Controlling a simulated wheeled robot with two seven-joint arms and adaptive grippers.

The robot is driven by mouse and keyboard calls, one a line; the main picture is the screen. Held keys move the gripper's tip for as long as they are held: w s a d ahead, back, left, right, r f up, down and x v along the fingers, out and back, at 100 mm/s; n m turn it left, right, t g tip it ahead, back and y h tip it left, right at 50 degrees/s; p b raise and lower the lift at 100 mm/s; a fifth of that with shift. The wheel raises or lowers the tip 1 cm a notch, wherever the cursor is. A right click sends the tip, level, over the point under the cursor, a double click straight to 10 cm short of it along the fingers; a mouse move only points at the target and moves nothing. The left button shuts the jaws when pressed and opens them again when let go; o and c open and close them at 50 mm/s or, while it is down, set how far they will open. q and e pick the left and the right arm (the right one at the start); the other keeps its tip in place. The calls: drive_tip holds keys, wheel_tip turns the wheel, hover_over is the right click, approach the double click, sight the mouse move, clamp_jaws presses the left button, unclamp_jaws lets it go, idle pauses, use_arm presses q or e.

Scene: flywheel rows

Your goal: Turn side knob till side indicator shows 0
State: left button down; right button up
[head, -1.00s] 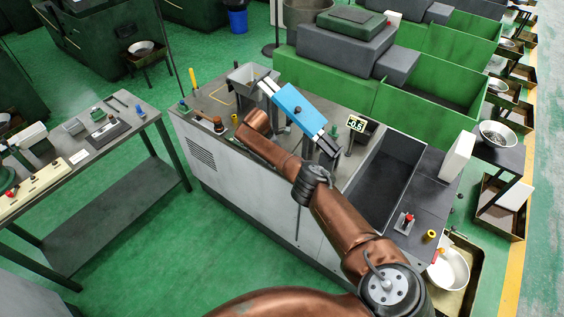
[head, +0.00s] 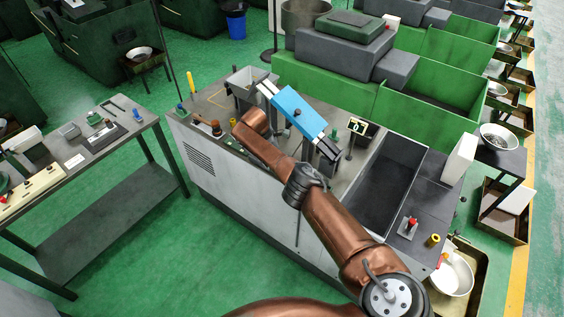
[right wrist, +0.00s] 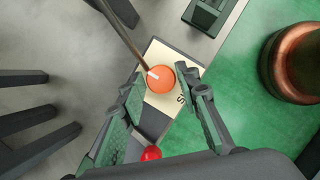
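The orange round side knob (right wrist: 161,79) with a white pointer mark sits on a pale labelled plate (right wrist: 158,99) in the right wrist view. My right gripper (right wrist: 160,88) is open, with its two fingers on either side of the knob. I cannot tell whether either finger touches it. In the head view, my right arm reaches over the grey bench and its gripper is hidden. A small dark display (head: 358,127) stands behind the arm and appears to read 0, though the digits are tiny. My left gripper is out of view.
An open grey bin (head: 388,184) is right of the display. Green floor is clear at front left.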

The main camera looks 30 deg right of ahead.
drive_tip(key=shift+o, duration=1.2)
drive_tip(key=v, duration=1.2)
drive_tip(key=shift+s+f, duration=0.1)
